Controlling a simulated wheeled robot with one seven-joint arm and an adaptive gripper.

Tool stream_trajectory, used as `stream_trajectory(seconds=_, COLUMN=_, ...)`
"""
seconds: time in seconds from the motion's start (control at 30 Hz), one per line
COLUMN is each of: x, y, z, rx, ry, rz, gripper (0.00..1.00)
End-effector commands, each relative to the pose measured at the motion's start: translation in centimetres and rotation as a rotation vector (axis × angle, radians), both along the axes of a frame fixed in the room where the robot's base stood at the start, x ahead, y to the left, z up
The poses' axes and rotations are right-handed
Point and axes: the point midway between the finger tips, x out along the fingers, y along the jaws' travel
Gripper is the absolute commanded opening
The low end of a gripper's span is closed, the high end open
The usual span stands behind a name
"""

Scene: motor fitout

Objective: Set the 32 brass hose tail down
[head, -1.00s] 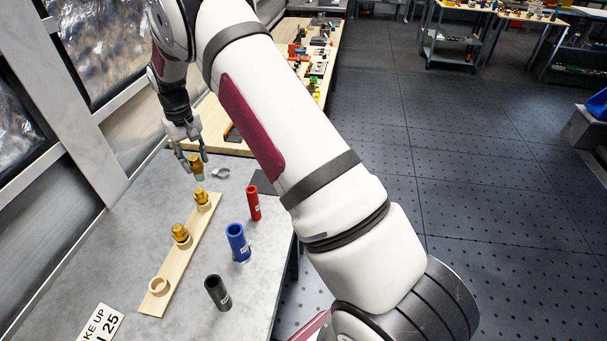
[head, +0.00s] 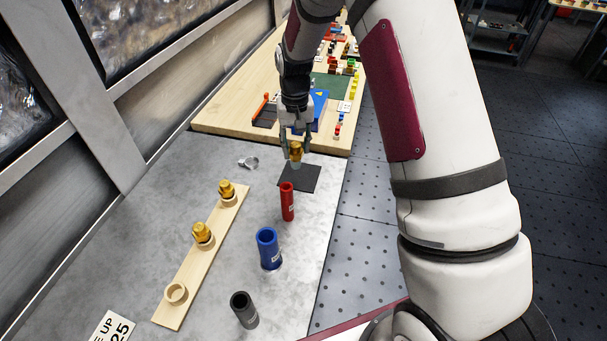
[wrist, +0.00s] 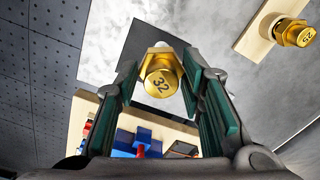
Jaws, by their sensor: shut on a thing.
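My gripper (head: 292,150) is shut on the brass hose tail marked 32 (wrist: 160,76), which also shows in the head view (head: 296,148). The hose tail is upright, with its numbered hex end toward the wrist camera. It is over or at the far part of a dark square mat (head: 302,180) on the grey bench; the mat also shows in the wrist view (wrist: 128,60). I cannot tell whether its lower end touches the mat.
A wooden rack (head: 190,272) holds two brass fittings (head: 226,189) (head: 202,233) and one empty ring. Red (head: 287,202), blue (head: 268,248) and black (head: 244,310) tubes stand nearby. A metal clamp (head: 249,162) lies left of the mat. A wooden board with parts (head: 225,118) lies behind.

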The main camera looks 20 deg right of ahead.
Motion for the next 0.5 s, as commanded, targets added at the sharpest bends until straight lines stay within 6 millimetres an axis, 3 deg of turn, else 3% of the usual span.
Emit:
stream_trajectory(seconds=0.2, x=-3.9, y=-0.4, z=-2.9, rx=0.000, ry=0.002, rz=-0.416, gripper=0.00)
stream_trajectory(seconds=0.5, x=-8.8, y=-0.6, z=-4.0, rx=-0.001, ry=0.000, rz=-0.880, gripper=0.00)
